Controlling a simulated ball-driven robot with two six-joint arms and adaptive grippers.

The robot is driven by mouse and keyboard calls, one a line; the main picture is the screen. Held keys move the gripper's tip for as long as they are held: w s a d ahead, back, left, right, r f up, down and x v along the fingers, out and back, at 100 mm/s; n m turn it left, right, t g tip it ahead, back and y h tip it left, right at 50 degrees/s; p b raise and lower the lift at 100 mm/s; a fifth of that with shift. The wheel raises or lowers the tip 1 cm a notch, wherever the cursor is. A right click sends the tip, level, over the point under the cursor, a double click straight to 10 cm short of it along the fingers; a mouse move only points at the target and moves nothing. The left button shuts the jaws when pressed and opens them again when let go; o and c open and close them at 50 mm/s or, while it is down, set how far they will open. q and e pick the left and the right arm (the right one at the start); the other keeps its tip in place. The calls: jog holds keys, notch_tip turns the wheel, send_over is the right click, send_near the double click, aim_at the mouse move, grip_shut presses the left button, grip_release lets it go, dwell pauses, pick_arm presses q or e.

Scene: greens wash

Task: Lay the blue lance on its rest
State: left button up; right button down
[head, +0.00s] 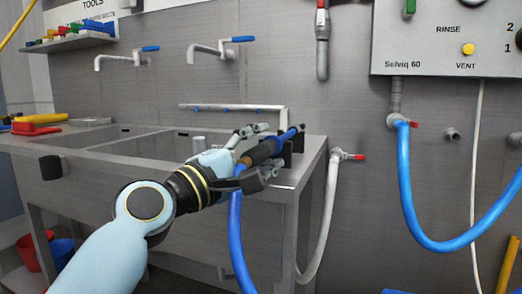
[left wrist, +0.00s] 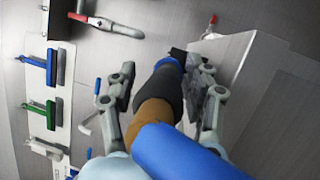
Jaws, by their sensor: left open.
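The blue lance (head: 262,152) lies at the right end of the sink bench, with a black grip, a brown-gold collar and a blue front part. It also shows in the left wrist view (left wrist: 168,90), pointing away from me. Its front end is at the black rest (head: 299,140) on the bench corner; whether it is fully seated I cannot tell. My left gripper (head: 268,150) is open, with one finger on each side of the lance; in the left wrist view the fingers (left wrist: 167,73) stand apart from the grip. My right gripper is not in view.
A blue hose (head: 236,235) hangs from the lance's rear. The steel sink bench (head: 110,150) runs left. A grey hose with a red-handled valve (head: 338,155) is on the wall right of it. A control box (head: 450,40) and looped blue hose (head: 405,190) are further right.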

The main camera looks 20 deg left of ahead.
pick_arm(q)
jog(key=shift+f, duration=0.3)
jog(key=shift+s+f, duration=0.1)
jog(key=shift+s, duration=0.1)
jog(key=v, duration=1.1)
jog(key=shift+s+a+r, duration=0.2)
jog(key=shift+s+r, duration=0.05)
jog(key=shift+r, duration=0.05)
jog(key=shift+r, duration=0.1)
